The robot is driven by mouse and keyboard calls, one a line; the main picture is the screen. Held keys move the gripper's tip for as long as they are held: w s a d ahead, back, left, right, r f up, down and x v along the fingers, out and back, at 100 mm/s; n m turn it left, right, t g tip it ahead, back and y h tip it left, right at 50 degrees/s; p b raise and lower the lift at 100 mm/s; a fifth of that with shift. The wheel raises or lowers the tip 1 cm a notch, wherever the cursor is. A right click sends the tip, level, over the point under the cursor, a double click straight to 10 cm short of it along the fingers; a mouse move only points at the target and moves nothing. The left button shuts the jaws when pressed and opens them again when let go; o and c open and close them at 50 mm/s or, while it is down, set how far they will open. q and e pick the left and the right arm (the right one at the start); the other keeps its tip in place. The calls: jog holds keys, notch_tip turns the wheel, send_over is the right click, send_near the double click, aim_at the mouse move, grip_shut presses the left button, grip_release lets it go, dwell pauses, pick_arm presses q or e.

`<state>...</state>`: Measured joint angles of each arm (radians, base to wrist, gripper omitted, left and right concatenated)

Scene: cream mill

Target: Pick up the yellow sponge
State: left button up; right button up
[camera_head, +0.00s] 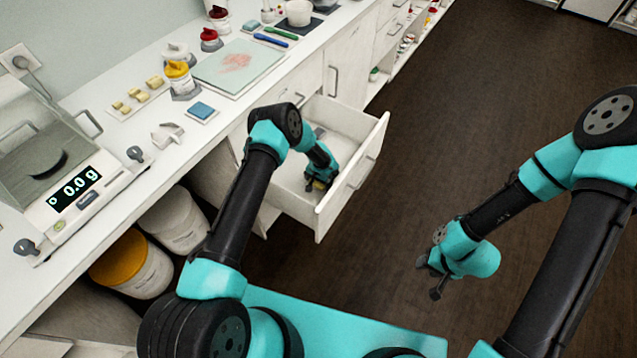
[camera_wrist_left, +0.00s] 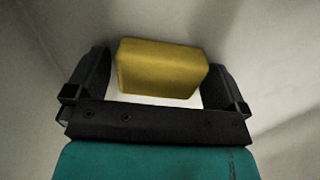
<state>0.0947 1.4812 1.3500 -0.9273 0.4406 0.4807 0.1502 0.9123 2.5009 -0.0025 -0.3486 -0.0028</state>
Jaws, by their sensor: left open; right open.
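The yellow sponge (camera_wrist_left: 160,68) lies in the open drawer (camera_head: 282,188). In the left wrist view it sits between the two fingers of my left gripper (camera_wrist_left: 158,85), which is open, with a finger to either side. In the head view only a little of the sponge shows beside my left gripper (camera_head: 318,184), which reaches down into the drawer. Whether the fingers touch the sponge is hard to tell. My right gripper (camera_head: 436,278) is open and empty over the dark floor, well to the right of the drawer.
The drawer's front panel (camera_head: 352,178) and side walls stand close around my left gripper. The counter above holds a scale (camera_head: 70,190), a blue sponge-like block (camera_head: 202,111) and a cutting board (camera_head: 238,68). Tubs (camera_head: 133,265) stand below. The floor at right is clear.

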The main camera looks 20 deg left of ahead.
pick_arm(q)
jog(key=shift+c, duration=0.2)
jog(key=c, duration=0.8)
jog(key=shift+o, duration=0.2)
notch_tip(320, 180, up, 10)
jog(key=shift+r, duration=0.1)
dwell(0.5)
